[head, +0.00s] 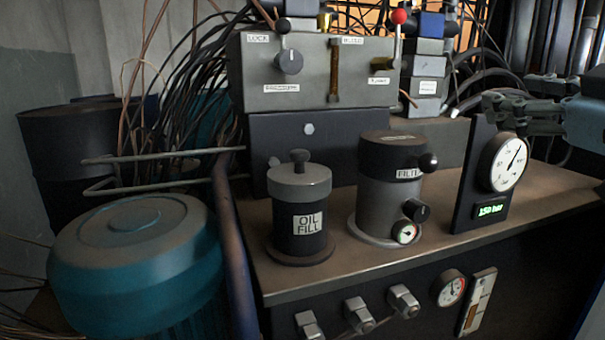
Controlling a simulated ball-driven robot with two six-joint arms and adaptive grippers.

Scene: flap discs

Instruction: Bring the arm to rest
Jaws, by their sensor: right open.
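My right gripper (508,104) shows at the right edge of the head view, its arm coming in from the right. It is open, with nothing seen between its fingers. It is beside and above the round white pressure gauge (503,163) on its dark upright panel, which has a green "150 bar" display (491,210). I cannot tell whether the gripper touches the panel's top. My left gripper is not in view.
On the bench top (349,262) stand the oil fill pot (299,208) and the filter housing (389,185). Behind is a grey valve block (313,72) with a red-knobbed lever (399,17). A teal motor (133,262) is at left; loose cables hang behind.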

